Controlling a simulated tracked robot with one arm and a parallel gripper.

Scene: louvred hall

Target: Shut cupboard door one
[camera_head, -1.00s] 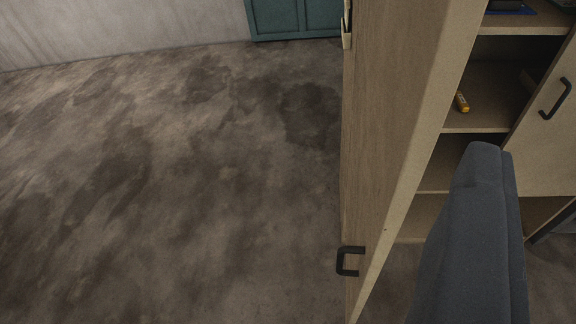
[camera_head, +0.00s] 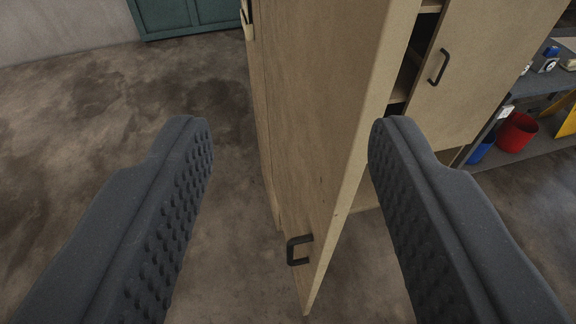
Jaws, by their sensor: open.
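A tall light-wood cupboard door (camera_head: 318,120) stands swung open in the middle of the view, its edge towards me. A black handle (camera_head: 299,250) sits low on its left face. My gripper (camera_head: 283,135) is open, with one dark textured finger left of the door and the other right of it. In the picture the door lies between the fingers; I cannot tell whether either touches it. The right finger hides part of the cupboard's inside. Another cupboard door (camera_head: 459,70) with a black handle is at the right and looks shut or nearly so.
A grey shelf unit (camera_head: 537,82) at the right holds a red bucket (camera_head: 515,132), a blue item and small things. A teal cabinet (camera_head: 184,14) stands by the far wall. The stained floor (camera_head: 60,150) at the left is clear.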

